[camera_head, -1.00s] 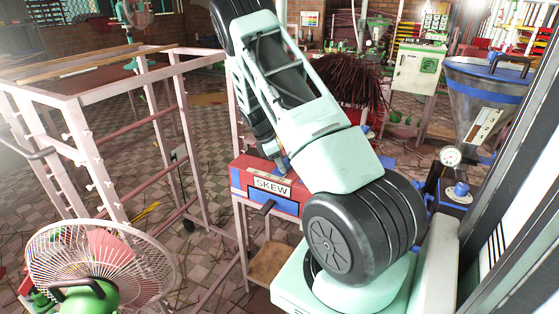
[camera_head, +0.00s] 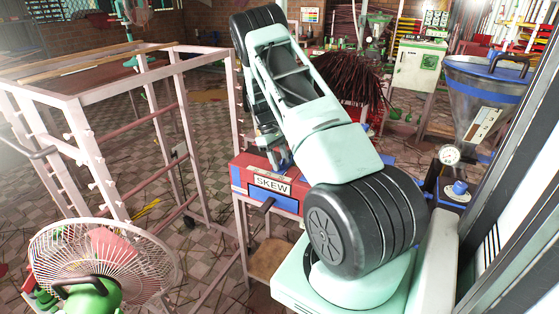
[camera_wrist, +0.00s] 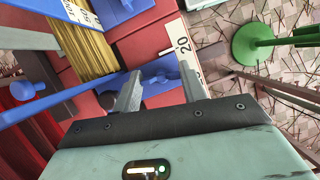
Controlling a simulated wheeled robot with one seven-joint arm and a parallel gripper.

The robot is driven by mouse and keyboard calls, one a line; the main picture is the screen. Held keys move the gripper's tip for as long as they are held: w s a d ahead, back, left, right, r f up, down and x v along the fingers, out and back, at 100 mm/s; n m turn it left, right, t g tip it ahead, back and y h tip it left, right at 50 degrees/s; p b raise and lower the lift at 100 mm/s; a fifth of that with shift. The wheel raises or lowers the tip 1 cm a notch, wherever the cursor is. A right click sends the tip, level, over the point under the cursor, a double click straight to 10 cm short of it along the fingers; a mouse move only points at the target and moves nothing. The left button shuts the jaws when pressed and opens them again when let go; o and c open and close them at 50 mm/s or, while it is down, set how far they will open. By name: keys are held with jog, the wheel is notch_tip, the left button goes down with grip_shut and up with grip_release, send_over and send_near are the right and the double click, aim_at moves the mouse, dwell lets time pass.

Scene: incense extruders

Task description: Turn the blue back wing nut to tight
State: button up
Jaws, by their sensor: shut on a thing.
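In the wrist view my gripper (camera_wrist: 158,88) reaches down to a red and blue machine with its two grey fingers apart. Between the fingers is the blue wing nut (camera_wrist: 160,76), partly hidden, and the gripper is shut on it. Another blue knob (camera_wrist: 22,90) shows at the left of the wrist view. In the head view my gripper (camera_head: 279,158) is at the machine's back edge, small and partly covered by my arm. The wing nut cannot be made out there.
The red and blue machine carries a SKEW sign (camera_head: 270,185). In the wrist view a bundle of yellow sticks (camera_wrist: 84,45) and a white scale strip (camera_wrist: 180,50) lie near the fingers. A white frame rack (camera_head: 160,50) and a fan (camera_head: 95,262) stand to the left.

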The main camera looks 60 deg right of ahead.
jog(key=shift+m+y, duration=0.3)
jog(key=shift+m, duration=0.3)
jog(key=o, duration=1)
jog(key=b+v, duration=0.2)
jog(key=v, duration=1.5)
jog(key=shift+d+r, duration=0.15)
jog(key=shift+r, duration=0.15)
jog(key=shift+c, duration=0.4)
